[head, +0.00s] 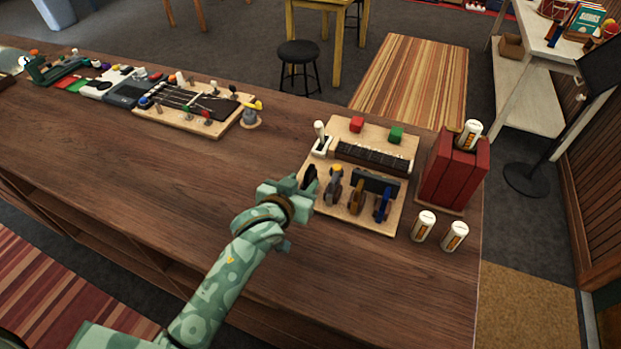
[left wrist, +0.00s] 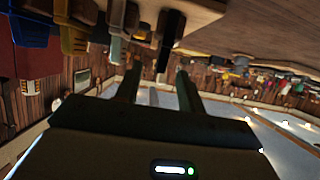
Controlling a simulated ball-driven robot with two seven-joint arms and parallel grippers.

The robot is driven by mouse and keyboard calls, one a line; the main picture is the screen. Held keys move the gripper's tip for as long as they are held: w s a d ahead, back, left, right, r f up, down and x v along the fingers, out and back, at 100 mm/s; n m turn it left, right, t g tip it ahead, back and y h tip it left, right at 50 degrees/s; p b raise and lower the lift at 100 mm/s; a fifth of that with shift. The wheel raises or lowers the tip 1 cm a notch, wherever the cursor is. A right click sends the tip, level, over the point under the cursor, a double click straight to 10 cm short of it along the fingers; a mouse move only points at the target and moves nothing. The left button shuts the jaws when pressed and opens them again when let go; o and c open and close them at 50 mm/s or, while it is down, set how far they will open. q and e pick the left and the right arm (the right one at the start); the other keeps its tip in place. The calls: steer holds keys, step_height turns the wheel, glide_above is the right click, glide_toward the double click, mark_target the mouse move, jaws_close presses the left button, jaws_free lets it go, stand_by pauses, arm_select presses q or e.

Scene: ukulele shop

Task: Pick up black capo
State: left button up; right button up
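The black capo (head: 310,178) stands at the left end of a row of capos on a light wooden board (head: 325,213) on the counter. My left gripper (head: 299,191) is right beside it, at the board's left edge, and partly covers it. In the left wrist view the two fingers (left wrist: 157,70) are apart with a gap between them. The black capo (left wrist: 170,38) shows just beyond the tips, nearer the right-hand finger; I cannot tell whether they touch. My right gripper is out of view.
To the capo's right stand a grey capo (head: 333,188), a bronze capo (head: 357,197) and a blue capo (head: 382,205). A red block stand (head: 452,172) and white cylinders (head: 424,226) are farther right. The counter (head: 180,165) left of the board is clear.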

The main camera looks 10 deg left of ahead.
mark_target(306, 178)
arm_select(q)
steer(key=b+x, duration=0.1)
steer(key=x, duration=0.5)
steer(key=shift+w+a+f, duration=0.1)
steer(key=shift+w+f, duration=0.1)
steer(key=shift+w, duration=0.05)
steer(key=shift+s+r, duration=0.1)
jaws_close()
